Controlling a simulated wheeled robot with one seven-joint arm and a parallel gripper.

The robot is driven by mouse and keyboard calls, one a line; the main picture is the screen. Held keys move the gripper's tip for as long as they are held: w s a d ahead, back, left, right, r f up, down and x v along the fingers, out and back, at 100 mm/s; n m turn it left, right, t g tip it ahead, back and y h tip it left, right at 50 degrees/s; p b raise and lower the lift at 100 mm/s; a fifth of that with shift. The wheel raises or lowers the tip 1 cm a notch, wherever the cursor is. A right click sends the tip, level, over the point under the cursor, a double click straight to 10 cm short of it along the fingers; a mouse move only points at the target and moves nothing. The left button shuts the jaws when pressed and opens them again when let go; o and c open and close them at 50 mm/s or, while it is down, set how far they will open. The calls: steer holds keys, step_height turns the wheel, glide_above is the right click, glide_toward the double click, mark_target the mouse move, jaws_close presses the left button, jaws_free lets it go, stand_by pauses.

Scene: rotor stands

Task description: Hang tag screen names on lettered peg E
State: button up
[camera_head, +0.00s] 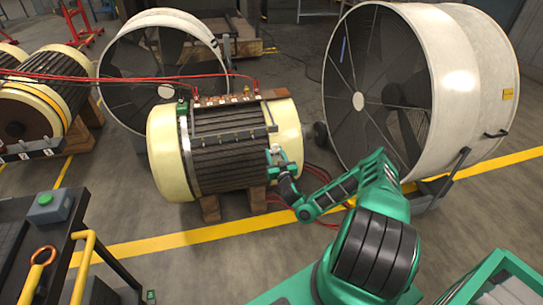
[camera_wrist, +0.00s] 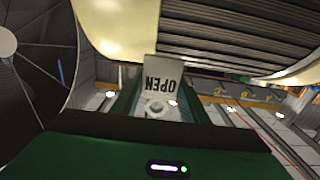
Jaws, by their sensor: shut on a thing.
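My gripper (camera_head: 275,155) is at the front right side of the middle cream-ended rotor (camera_head: 171,155). In the wrist view, my gripper (camera_wrist: 154,106) is shut on a pale tag (camera_wrist: 164,72), which reads OPEN upside down in the picture. In the head view the tag is too small to read. A rail (camera_head: 225,99) with small pale labels runs along the top of the rotor, with a green piece (camera_head: 182,108) at its left end and a yellow piece (camera_head: 247,91) toward the right. I cannot read the letters, so I cannot tell which is peg E. No readable screen shows.
A grey bar (camera_head: 235,134) crosses the rotor's front. Large drum fans stand behind left (camera_head: 170,20) and right (camera_head: 455,60). Another rotor (camera_head: 60,85) with a labelled bar (camera_head: 30,149) is at left. Red cables (camera_head: 120,77) cross above. A dark cart (camera_head: 45,240) stands front left.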

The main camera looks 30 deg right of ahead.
steer(key=shift+x, duration=1.15)
steer(key=x, duration=0.9)
steer(key=shift+f, duration=0.35)
stand_by(0.4)
steer(key=shift+f, duration=0.3)
stand_by(1.0)
steer(key=o, duration=0.9)
steer(key=shift+c, duration=0.2)
